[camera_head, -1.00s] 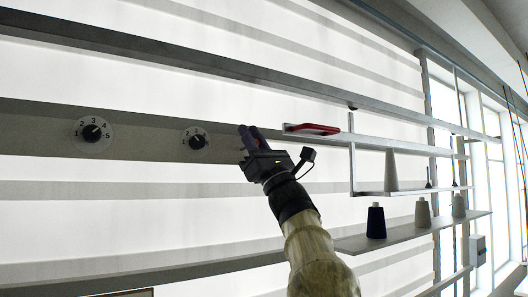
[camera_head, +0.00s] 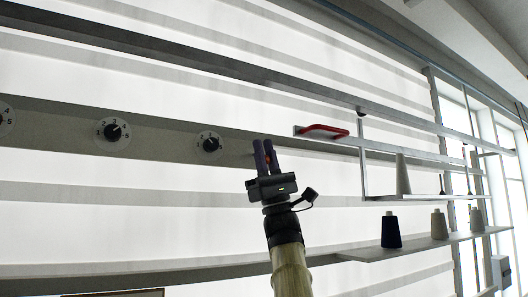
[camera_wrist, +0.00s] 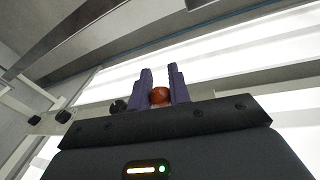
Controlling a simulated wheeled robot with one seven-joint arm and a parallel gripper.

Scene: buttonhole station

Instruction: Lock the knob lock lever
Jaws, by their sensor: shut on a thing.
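My gripper (camera_head: 264,148) is upright in front of the grey rail, just right of the nearest dial. In the wrist view its two purple fingers (camera_wrist: 160,88) are shut on a small orange-red ball (camera_wrist: 159,96). The ball looks like the knob of the lock lever, but the lever's arm is hidden, so I cannot tell its position. In the head view only a reddish speck shows between the fingers.
The grey rail bears numbered dials with black knobs, a middle one (camera_head: 113,131), a right one (camera_head: 209,144) and one cut off at the left edge. A red handle (camera_head: 322,130) is on a bar to the right. Thread cones (camera_head: 391,230) stand on shelves at lower right.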

